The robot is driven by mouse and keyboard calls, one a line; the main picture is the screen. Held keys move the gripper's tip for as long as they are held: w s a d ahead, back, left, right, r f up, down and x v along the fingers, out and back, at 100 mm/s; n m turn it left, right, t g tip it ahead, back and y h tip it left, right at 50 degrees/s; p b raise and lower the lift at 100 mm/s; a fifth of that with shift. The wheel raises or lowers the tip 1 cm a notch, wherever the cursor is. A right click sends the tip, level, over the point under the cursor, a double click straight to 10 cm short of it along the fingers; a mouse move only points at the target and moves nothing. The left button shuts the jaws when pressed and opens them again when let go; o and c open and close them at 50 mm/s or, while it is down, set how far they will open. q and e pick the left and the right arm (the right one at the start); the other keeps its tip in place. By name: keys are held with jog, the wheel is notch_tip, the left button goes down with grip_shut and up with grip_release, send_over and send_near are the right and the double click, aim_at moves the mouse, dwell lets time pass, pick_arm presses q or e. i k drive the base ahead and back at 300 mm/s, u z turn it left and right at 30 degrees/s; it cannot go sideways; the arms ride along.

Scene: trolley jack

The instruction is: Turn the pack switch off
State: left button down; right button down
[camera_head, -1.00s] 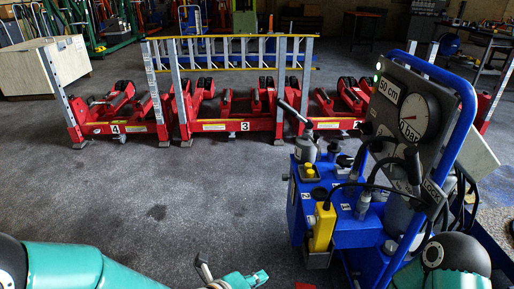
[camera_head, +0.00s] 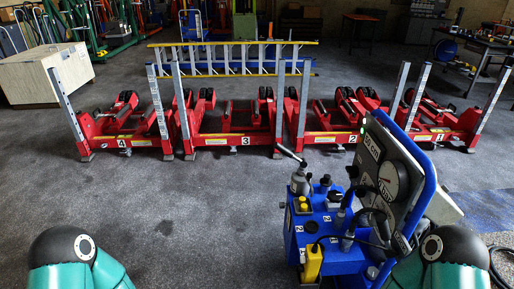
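A blue wheeled pack (camera_head: 324,226) stands at the lower right, with a tilted grey panel (camera_head: 369,171) carrying a round dial (camera_head: 390,182). A small green light (camera_head: 363,139) shows at the panel's top left corner. Hoses, a yellow box (camera_head: 312,263), a yellow knob (camera_head: 303,203) and dark-topped fittings sit on the pack's top and front. I cannot pick out which part is the pack switch. My two teal arms show at the bottom edge, the right one overlapping the pack's lower right. Neither gripper is in view.
A row of red jacks (camera_head: 234,141) with grey uprights stands across the floor behind the pack. A yellow-edged ladder (camera_head: 235,58) is behind them. A pale cabinet (camera_head: 42,76) is at the left. The grey floor in front is clear.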

aim_at(352, 172)
jog(key=u, duration=0.15)
jog(key=k, duration=0.5)
jog(key=u, duration=0.4)
jog(key=i, duration=1.35)
jog(key=z, duration=0.65)
